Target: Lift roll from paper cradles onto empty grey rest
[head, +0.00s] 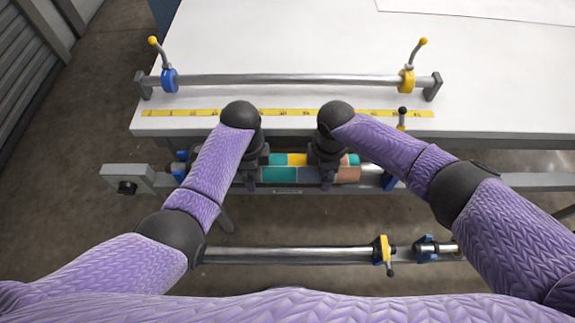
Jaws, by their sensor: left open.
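My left gripper (252,183) is open, over the roll's left part. My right gripper (327,183) is over its right part; its fingers are mostly hidden under the wrist, so I cannot tell whether it is open or shut. I cannot tell whether either gripper touches the roll. I cannot make out for certain which grey part is the empty rest.
A steel bar (290,80) with blue and yellow clamps runs across the white table (290,40), behind a yellow ruler strip (160,113). A grey block (125,180) sits at the left. Another steel bar (290,254) with a yellow clamp (383,252) lies nearer me.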

